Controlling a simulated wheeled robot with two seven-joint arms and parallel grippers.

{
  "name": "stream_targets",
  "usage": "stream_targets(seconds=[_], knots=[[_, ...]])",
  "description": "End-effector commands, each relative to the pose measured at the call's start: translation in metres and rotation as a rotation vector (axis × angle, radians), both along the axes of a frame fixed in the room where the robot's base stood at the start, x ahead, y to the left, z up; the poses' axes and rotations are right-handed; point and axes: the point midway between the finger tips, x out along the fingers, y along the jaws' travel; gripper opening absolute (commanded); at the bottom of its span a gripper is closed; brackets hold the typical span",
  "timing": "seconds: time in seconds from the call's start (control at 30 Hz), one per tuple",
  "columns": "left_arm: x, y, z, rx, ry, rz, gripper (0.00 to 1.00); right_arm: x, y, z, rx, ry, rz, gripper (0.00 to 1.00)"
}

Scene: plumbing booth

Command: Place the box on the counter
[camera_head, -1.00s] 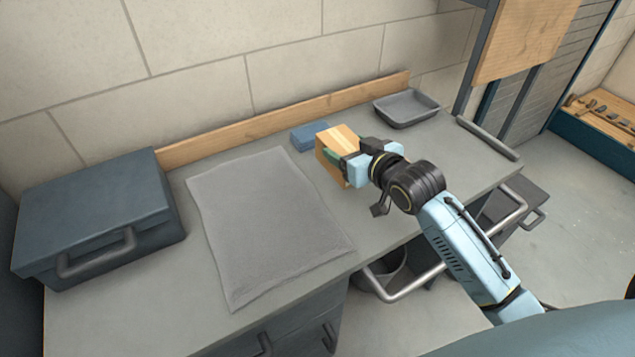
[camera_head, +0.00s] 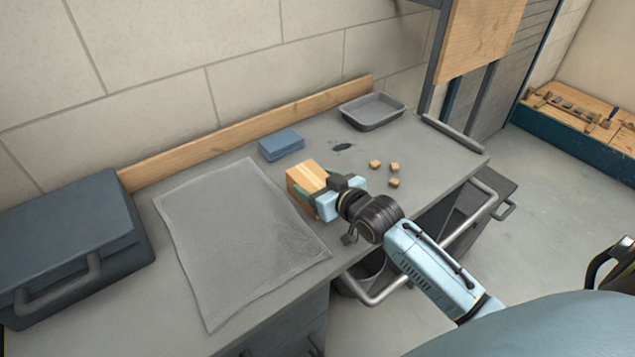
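The box (camera_head: 309,176) is a light wooden block with pale and darker stripes on top. It is at the counter's middle, just right of the grey mat. My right gripper (camera_head: 312,193) has a finger on the box's near side and appears closed around it; the far finger is mostly hidden. Whether the box touches the counter (camera_head: 347,239) is hard to tell. The counter is a long grey worktop along the wall. My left gripper is not in view.
A grey mat (camera_head: 240,235) lies left of the box. A blue stack (camera_head: 281,145), a dark spot (camera_head: 343,147), several small wooden cubes (camera_head: 393,167) and a grey tray (camera_head: 373,110) are behind or right. A dark toolbox (camera_head: 70,240) stands left. A metal rail (camera_head: 440,250) runs along the front.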

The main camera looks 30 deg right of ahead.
Motion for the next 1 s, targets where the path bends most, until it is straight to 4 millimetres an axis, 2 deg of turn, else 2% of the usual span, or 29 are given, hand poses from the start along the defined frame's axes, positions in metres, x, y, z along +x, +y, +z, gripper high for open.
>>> stream_targets(seconds=[0.03,0.13,0.53,0.67,1.0], knots=[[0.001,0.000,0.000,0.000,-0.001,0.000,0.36,0.000,0.000,0.000,0.000,0.001,0.000,0.76],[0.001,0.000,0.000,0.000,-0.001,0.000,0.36,0.000,0.000,0.000,0.000,0.001,0.000,0.89],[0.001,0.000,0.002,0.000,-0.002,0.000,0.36,-0.004,0.000,0.004,0.000,0.002,0.000,0.90],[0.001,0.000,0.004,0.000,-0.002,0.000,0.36,-0.022,-0.003,0.009,-0.001,0.004,0.000,0.90],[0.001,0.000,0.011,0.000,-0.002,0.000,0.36,-0.085,-0.012,0.029,0.000,0.004,0.001,0.90]])
